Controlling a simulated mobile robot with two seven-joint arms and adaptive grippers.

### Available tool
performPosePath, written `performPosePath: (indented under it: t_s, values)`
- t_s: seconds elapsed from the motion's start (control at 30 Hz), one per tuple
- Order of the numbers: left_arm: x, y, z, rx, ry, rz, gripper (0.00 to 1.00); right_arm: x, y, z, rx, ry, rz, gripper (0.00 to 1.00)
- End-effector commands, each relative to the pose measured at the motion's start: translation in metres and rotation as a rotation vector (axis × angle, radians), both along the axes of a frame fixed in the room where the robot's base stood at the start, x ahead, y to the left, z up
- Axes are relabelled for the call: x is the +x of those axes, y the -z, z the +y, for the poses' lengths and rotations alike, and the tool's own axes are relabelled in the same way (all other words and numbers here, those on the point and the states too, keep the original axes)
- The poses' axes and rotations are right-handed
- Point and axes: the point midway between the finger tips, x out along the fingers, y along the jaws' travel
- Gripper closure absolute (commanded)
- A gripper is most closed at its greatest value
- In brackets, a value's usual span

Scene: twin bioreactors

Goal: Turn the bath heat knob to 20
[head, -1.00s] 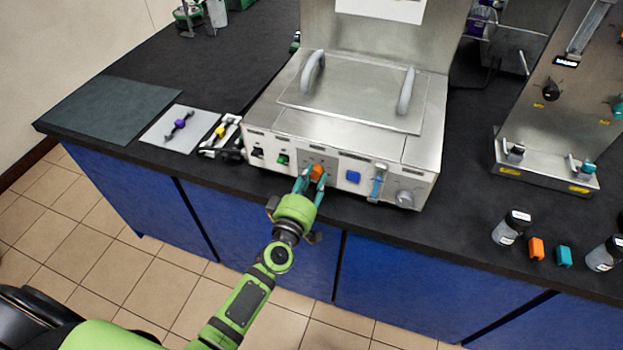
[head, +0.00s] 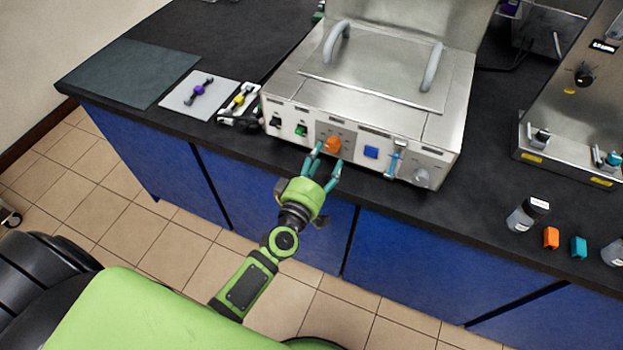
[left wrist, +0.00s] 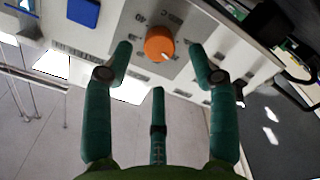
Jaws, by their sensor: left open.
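The bath heat knob (head: 332,144) is orange, on a grey dial plate on the front of the steel water bath (head: 375,105). It also shows in the left wrist view (left wrist: 159,43), with a white mark at its lower right edge there. A printed 40 shows near it; the other dial marks are too small to read surely. My left gripper (head: 326,161) is open, its teal fingers just in front of and below the knob. In the left wrist view the knob appears between the two upper fingertips, apart from them. My right gripper is out of view.
On the bath front, a green switch (head: 301,130) is left of the knob; a blue button (head: 371,152) and a blue-handled valve (head: 394,162) are right of it. Bottles and orange and teal blocks (head: 551,238) stand on the counter at right. Floor in front is clear.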

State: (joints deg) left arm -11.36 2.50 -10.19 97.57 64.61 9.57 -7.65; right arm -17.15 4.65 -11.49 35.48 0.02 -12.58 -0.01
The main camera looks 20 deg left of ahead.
Motion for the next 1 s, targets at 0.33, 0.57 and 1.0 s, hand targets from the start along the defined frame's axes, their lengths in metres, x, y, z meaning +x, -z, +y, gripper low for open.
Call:
performPosePath:
  t_s: [0.33, 0.57, 1.0]
  values:
    - [-0.069, 0.000, 0.003, 0.001, 0.000, 0.001, 0.42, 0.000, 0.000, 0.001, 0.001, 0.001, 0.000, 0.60]
    - [-0.084, -0.001, 0.003, 0.000, 0.000, -0.002, 0.42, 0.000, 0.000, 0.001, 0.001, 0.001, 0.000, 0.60]
    - [-0.083, -0.001, 0.003, 0.000, -0.001, -0.002, 0.42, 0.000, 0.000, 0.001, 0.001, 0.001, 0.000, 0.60]
